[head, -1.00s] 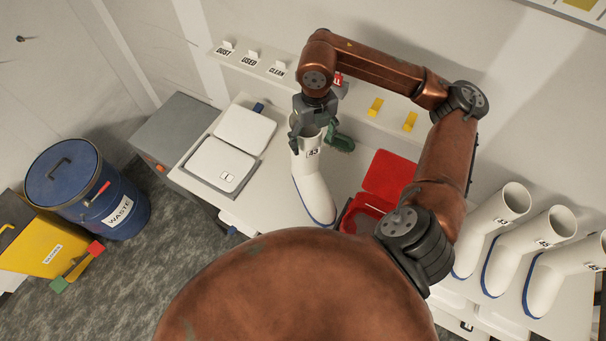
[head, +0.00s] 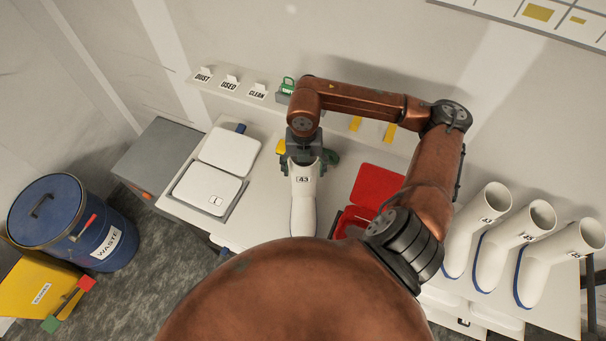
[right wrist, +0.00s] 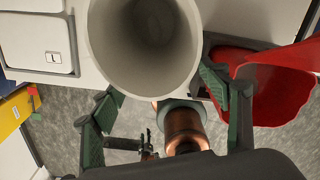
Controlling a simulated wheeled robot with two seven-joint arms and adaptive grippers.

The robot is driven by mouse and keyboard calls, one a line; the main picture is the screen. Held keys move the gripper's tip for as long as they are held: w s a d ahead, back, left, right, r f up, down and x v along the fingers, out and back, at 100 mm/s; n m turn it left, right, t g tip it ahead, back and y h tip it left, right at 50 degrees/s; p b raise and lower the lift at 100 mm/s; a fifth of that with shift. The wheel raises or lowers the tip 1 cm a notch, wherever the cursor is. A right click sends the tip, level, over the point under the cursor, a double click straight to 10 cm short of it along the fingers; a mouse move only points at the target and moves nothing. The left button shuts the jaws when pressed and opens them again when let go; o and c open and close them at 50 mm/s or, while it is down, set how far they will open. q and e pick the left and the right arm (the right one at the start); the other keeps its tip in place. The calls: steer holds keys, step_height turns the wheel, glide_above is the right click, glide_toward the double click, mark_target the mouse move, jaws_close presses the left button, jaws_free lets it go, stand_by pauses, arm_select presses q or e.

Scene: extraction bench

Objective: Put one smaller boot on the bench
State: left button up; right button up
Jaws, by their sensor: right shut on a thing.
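A white rubber boot (head: 303,205) marked 43 is upright in front of the bench's middle in the head view. My right gripper (head: 305,160) is shut on its shaft near the top. In the right wrist view the boot's round open top (right wrist: 150,40) sits between the green-padded fingers. The sole is hidden behind my body, so I cannot tell whether it touches the bench (head: 335,180). Three more white boots with blue soles stand at the right: one marked 43 (head: 470,240) and two marked 45 (head: 505,255) (head: 550,265).
A white scale-like box (head: 207,190) and a white lidded box (head: 230,147) lie left of the held boot. An open red container (head: 378,185) is to its right. A shelf with cards labelled DUST, USED and CLEAN (head: 257,92) runs behind. A blue waste drum (head: 60,215) stands at left.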

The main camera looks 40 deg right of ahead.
step_height(320, 180, down, 4)
steer(key=shift+r+p, duration=0.25)
steer(key=shift+p, duration=0.25)
steer(key=shift+f, duration=0.1)
steer(key=o, duration=2.1)
